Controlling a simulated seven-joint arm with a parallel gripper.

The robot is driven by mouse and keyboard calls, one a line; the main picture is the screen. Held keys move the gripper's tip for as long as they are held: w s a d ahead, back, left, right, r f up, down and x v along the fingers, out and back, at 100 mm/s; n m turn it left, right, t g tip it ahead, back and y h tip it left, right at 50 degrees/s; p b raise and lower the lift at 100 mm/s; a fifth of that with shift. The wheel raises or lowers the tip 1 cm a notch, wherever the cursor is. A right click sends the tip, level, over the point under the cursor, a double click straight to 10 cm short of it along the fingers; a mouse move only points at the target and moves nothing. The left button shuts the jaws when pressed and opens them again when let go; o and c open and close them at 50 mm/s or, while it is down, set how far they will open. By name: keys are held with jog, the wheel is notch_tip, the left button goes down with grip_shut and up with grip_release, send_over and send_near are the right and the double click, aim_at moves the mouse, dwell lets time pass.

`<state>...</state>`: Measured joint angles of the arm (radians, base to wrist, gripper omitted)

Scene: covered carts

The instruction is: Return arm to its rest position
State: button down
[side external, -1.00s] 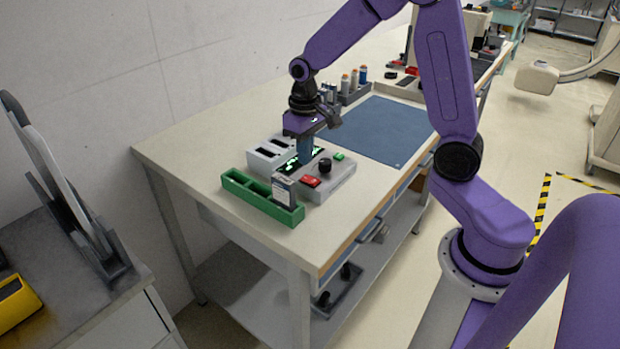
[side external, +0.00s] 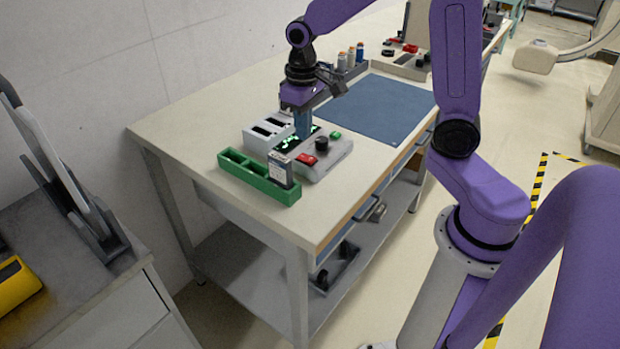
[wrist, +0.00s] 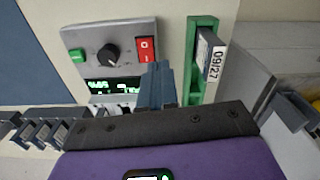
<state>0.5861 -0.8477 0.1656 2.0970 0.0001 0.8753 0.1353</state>
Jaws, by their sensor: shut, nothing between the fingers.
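My gripper (side external: 302,124) is shut and empty, with its blue-grey fingers pointing down over the grey control box. In the wrist view the closed fingers (wrist: 158,86) overlap the lower edge of the box (wrist: 110,38), partly covering its lit green display. The box (side external: 330,158) has a red switch, a black knob and a green button. Whether the fingertips touch the box I cannot tell.
A green tray (side external: 238,176) beside the box holds an upright card marked 09/27 (wrist: 214,60). A grey slotted block (side external: 265,134) stands behind. Spools (side external: 350,56) stand in a rack further back. A blue mat (side external: 385,108) lies clear on the right.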

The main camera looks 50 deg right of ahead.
jog(key=s+a+r+n, duration=0.1)
jog(key=s+n, duration=0.4)
jog(key=s, duration=0.7)
jog(key=s+a+n, duration=0.4)
jog(key=s+n, duration=0.2)
jog(key=s, duration=0.5)
jog(key=shift+s+r, duration=0.35)
jog(key=shift+r, duration=0.05)
